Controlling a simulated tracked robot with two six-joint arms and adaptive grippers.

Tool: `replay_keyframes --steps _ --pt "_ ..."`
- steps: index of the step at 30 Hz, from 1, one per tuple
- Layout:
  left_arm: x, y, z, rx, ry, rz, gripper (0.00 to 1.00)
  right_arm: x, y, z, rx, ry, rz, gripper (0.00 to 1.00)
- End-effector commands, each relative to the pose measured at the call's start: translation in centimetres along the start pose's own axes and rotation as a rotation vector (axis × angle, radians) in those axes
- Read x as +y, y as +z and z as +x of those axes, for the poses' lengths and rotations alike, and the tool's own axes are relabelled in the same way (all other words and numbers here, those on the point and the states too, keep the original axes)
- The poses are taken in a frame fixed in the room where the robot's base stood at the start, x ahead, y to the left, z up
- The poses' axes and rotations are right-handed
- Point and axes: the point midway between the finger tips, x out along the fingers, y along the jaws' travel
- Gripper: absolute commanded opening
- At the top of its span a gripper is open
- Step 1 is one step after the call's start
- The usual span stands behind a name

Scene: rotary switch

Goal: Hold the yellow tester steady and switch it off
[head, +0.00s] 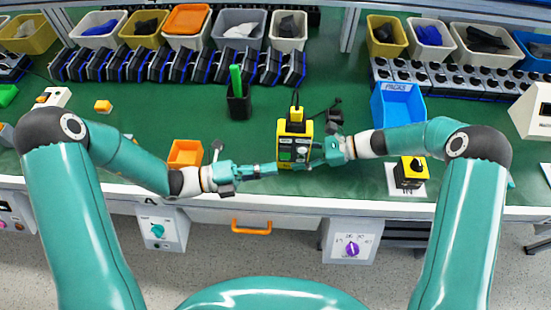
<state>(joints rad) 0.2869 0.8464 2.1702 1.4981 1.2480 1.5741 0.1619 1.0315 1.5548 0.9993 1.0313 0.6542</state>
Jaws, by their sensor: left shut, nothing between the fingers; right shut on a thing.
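The yellow tester (295,128), yellow and black with a green patch on its front, stands upright on the green bench mat near the front edge. A dark cable runs up from a yellow plug on its top. My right gripper (314,163) comes in from the right and is shut on the tester's lower right side. My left gripper (273,168) is shut and empty, its tips close to the tester's lower left front. Whether the left tips touch it is too small to tell. The tester's switch and its setting cannot be made out.
An orange bin (185,153) stands left of the tester, a dark pen cup (238,105) behind left. A blue bin (398,105) and a yellow-black switch box (410,172) stand to the right. Rows of parts and bins line the back.

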Motion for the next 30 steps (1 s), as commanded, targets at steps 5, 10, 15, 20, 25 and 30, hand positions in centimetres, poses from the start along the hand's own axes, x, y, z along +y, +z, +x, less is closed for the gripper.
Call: replay_keyframes --steps 5,10,15,20,25,30 --pt "-0.1 0.1 -4.2 -0.005 0.0 0.0 0.0 0.0 0.0 0.0 0.001 -0.001 0.001 0.13" --pt "-0.2 0.1 -6.7 -0.002 0.0 -0.001 0.0 -0.1 0.0 0.0 0.001 -0.002 0.001 0.13" --pt "-0.3 0.0 -7.9 0.002 -0.001 0.0 0.0 -0.1 0.0 -0.1 0.001 -0.003 0.001 0.13" --pt "-0.3 -0.1 -8.0 0.003 -0.001 -0.001 0.0 -0.1 0.0 -0.1 0.001 -0.003 0.001 0.13" --pt "-0.3 -0.1 -8.0 0.003 -0.001 -0.001 0.0 -0.1 0.0 -0.1 0.001 -0.004 0.001 0.13" --pt "-0.3 -0.1 -8.0 0.003 -0.001 -0.001 0.0 -0.1 0.0 -0.1 0.001 -0.004 0.001 0.65"
